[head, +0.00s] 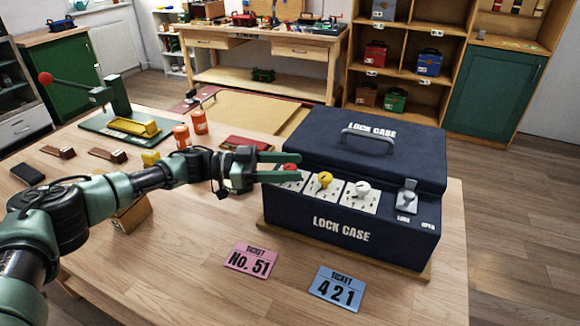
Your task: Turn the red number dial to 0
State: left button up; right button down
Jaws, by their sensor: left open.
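The dark blue lock case (390,235) stands on the wooden table. Its front ledge carries three dials on white plates: the red dial (290,167) at left, the yellow dial (324,179) in the middle and the white dial (362,188) at right. My left gripper (299,167) reaches in from the left with its green fingers open. In the picture the red dial shows between the fingers; I cannot tell whether they touch it. The gripper partly hides the dial and its plate, and its number cannot be read. My right gripper is not in view.
A latch (406,196) sits right of the dials. A pink ticket "No. 51" (251,261) and a blue ticket "421" (337,288) lie in front of the case.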

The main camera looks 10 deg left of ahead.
pick_arm(q)
jog(key=s+a+b, duration=0.1)
jog(key=a, duration=0.6)
jog(key=shift+s+a, duration=0.2)
